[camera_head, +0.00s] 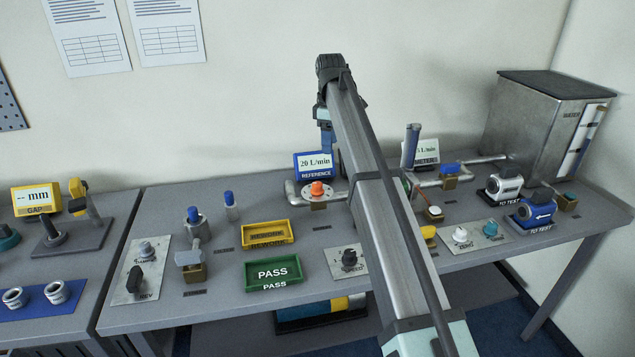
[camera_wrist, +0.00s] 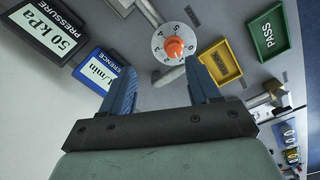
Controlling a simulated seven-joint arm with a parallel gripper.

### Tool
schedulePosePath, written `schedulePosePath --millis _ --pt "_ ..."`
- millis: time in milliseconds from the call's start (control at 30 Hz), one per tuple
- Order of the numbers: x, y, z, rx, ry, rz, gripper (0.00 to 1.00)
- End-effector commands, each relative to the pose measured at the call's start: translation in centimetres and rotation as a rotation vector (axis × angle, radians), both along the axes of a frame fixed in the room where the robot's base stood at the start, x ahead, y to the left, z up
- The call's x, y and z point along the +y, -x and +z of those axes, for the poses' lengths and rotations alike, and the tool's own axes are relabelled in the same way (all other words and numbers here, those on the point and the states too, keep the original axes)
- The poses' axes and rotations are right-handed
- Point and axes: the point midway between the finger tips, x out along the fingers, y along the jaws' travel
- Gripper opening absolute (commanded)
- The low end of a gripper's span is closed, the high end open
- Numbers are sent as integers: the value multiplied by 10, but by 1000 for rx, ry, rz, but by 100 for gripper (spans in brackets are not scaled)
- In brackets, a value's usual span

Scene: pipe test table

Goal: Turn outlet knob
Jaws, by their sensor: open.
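An orange knob (camera_head: 317,188) sits on a round pale dial plate on the pipe, beside the blue "20 L/min REFERENCE" sign. In the wrist view the orange knob (camera_wrist: 175,47) is on a white dial with numbers, beyond the fingertips and nearer the right finger. I cannot read a label naming it as the outlet knob. My gripper (camera_wrist: 161,74) has its two blue fingers wide apart with nothing between them. The fingers are apart from the knob. In the head view my gripper (camera_head: 327,147) is partly hidden behind my arm, above and behind the knob.
A yellow tray (camera_head: 268,234) and a green PASS tray (camera_head: 272,271) lie in front of the knob. A black knob (camera_head: 349,257) is on a plate nearby. Pipes, a METER sign (camera_head: 426,152) and a grey tank (camera_head: 540,120) stand right. The wall is close behind.

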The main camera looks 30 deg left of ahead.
Motion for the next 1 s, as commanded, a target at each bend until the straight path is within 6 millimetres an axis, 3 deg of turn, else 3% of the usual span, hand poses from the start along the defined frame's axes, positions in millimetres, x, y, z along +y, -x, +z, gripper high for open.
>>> schedulePosePath --millis 133,367,1000 --pt "21 23 1 22 -1 45 61" --pt "25 29 -14 29 0 55 61" --pt "24 28 -116 27 0 54 61"
